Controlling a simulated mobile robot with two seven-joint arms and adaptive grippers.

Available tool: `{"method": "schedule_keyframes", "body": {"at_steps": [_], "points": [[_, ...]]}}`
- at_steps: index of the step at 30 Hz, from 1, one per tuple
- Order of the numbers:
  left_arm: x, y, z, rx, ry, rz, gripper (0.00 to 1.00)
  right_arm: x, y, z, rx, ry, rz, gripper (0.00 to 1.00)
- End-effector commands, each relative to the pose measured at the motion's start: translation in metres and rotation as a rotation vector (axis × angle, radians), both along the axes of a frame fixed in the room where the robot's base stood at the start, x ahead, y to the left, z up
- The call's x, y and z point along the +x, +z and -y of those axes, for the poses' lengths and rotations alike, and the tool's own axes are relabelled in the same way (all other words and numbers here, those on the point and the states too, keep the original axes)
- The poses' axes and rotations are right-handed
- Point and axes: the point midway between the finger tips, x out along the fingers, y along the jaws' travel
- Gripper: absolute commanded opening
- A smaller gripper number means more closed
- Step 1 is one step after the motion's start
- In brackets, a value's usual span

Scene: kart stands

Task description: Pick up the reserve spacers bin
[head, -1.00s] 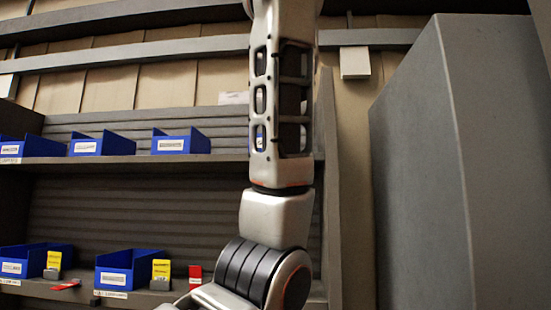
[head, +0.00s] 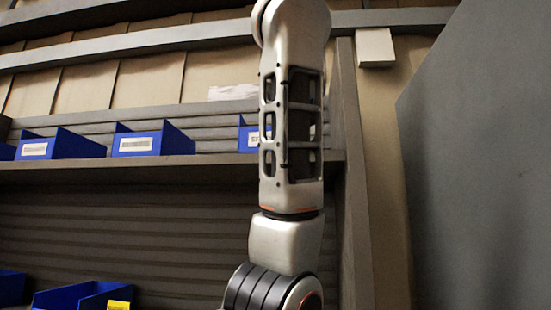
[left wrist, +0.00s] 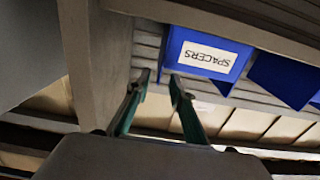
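A blue bin labelled SPACERS (left wrist: 222,63) shows upside down in the left wrist view, on a shelf. In the head view a blue bin on the upper shelf (head: 243,138), with a label starting "SP", is mostly hidden behind my arm. My left gripper (left wrist: 160,77) is open and empty. I cannot tell the exact gap in depth. My left gripper itself is not visible in the head view. My right gripper is in no view.
Other blue bins (head: 60,146) (head: 150,142) stand along the upper shelf (head: 200,160). A lower shelf has blue bins (head: 72,298) and a yellow card (head: 119,305). A shelf upright (head: 352,200) stands right of my arm, and a large grey panel (head: 480,160) fills the right.

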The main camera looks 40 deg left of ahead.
Motion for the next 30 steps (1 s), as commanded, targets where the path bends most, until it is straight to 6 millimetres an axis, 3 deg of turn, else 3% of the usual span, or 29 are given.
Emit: {"method": "schedule_keyframes", "body": {"at_steps": [18, 27, 28, 30], "points": [[0.06, 0.001, -0.038, 0.001, 0.003, -0.003, 0.22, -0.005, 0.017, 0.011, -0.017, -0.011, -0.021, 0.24], [0.065, -0.001, -0.04, 0.0, 0.0, -0.001, 0.22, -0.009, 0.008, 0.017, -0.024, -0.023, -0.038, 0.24], [0.065, -0.001, -0.04, 0.0, 0.0, -0.001, 0.2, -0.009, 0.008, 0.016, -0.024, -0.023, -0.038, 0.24], [0.065, -0.001, -0.04, 0.0, 0.0, -0.001, 0.01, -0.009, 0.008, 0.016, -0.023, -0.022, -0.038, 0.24]]}}
